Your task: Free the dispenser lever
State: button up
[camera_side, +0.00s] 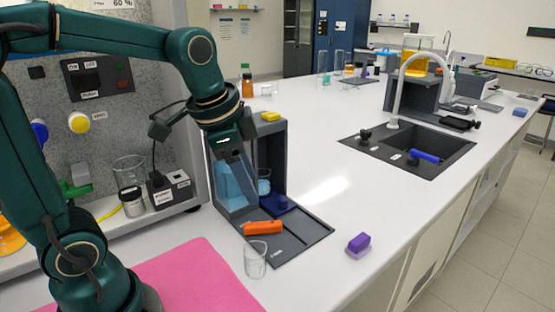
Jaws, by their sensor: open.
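The dispenser is probably the dark grey upright frame (276,150) with a flat dark base plate (290,247) in front, right of my arm. A see-through blue panel or vessel (236,188) leans at its left front. My gripper (230,152) points down at the upper front of this frame, just above the blue part. It is open; its fingertips are hard to make out, and I cannot tell whether it touches anything. An orange block (262,227) lies across the near left part of the base plate. I cannot clearly pick out the lever; a dark blue part (278,203) sits low inside.
A small clear beaker (255,260) stands just in front of the base plate. A purple block (358,243) lies to the right. A pink mat (195,285) lies at front left. The sink (408,155) is behind right.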

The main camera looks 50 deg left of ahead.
jog(key=w+a+f+g, duration=0.2)
jog(key=w+a+f, duration=0.2)
jog(key=f, duration=0.1)
jog(key=g, duration=0.2)
send_over(252, 225)
jog(key=shift+h, duration=0.3)
notch_tip(252, 225, down, 6)
jog(key=shift+w+r, duration=0.1)
jog(key=shift+f, duration=0.3)
jog(key=shift+a+f, duration=0.1)
jog(key=shift+f, duration=2.25)
grip_shut()
